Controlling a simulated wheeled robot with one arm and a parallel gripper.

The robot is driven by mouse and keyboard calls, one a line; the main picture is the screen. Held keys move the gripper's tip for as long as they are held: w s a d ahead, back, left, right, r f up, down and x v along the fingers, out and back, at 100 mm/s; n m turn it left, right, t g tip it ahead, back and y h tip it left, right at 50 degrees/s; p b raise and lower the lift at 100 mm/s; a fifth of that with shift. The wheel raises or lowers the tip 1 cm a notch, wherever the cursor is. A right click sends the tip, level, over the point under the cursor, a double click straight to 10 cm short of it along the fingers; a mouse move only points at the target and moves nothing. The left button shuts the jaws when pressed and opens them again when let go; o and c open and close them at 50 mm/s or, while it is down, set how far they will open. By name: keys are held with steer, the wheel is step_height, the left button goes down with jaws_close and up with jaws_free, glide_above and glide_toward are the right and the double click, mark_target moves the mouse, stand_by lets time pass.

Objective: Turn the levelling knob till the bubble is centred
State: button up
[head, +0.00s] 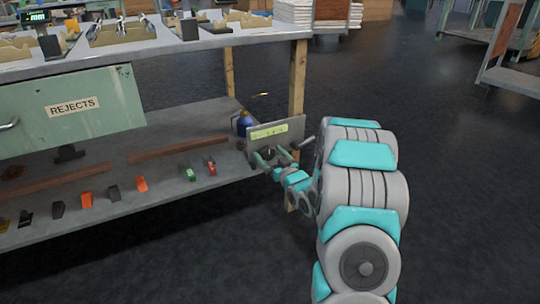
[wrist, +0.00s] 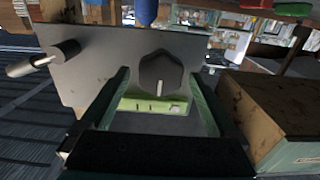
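A grey upright panel (head: 292,130) stands at the right end of the lower shelf; it also fills the middle of the wrist view (wrist: 100,60). It carries a yellow-green level vial (head: 268,131), seen in the wrist view (wrist: 155,105) between my fingers. Dark marks show on the vial, but I cannot tell where the bubble is. The dark faceted levelling knob (wrist: 161,72) has a pale pointer line and sits on the same panel. My gripper (head: 268,156) is open, with one finger on each side of the knob (wrist: 158,75) and visible gaps; no contact is seen.
A side handle (wrist: 65,52) sticks out from the panel near the knob. A blue bottle (head: 243,123) stands behind the panel. A bench leg (head: 297,78) rises close behind.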

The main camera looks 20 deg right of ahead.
steer(key=c, duration=1.3)
